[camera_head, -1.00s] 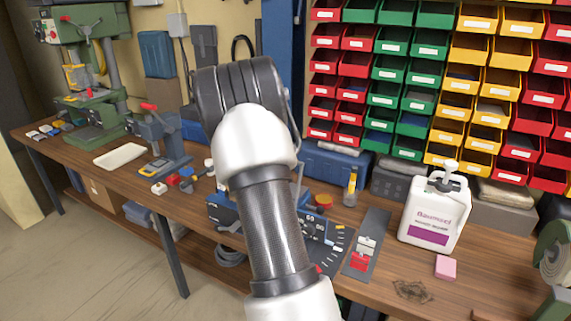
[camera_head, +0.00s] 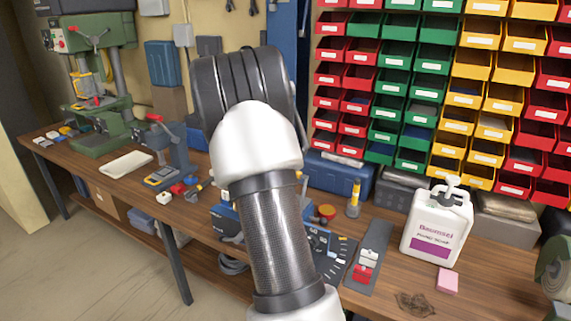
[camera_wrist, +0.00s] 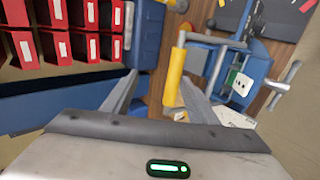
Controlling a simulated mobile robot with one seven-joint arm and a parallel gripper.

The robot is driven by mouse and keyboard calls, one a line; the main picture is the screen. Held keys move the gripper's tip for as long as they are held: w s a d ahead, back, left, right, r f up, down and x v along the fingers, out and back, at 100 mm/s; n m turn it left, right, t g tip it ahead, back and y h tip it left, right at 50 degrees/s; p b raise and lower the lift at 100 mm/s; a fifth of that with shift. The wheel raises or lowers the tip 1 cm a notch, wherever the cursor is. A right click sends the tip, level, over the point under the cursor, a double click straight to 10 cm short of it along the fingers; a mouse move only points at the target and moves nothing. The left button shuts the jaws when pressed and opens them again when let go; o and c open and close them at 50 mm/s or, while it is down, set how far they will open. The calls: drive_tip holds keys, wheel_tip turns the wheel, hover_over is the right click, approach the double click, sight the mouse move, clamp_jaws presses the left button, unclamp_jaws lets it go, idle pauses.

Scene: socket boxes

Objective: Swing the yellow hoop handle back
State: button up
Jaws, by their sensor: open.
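In the wrist view the yellow grip of the hoop handle (camera_wrist: 175,76) stands near the middle, with grey-blue bars running off to the right from it toward a blue box (camera_wrist: 252,75). In the head view the blue box (camera_head: 228,222) is partly hidden behind my arm. The hoop handle and my gripper are hidden there.
Red bins (camera_wrist: 60,45) fill the upper left of the wrist view. A drill press (camera_head: 95,85) stands at far left.

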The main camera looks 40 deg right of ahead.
drive_tip(key=s+a+r+p, duration=0.1)
drive_tip(key=a+r+p, duration=0.2)
drive_tip(key=r, duration=0.7)
drive_tip(key=shift+s, duration=0.2)
idle(0.3)
idle(0.6)
drive_tip(key=b+v, duration=0.2)
drive_tip(key=v, duration=1.5)
drive_tip(key=shift+s, duration=0.2)
drive_tip(key=shift+a, duration=0.1)
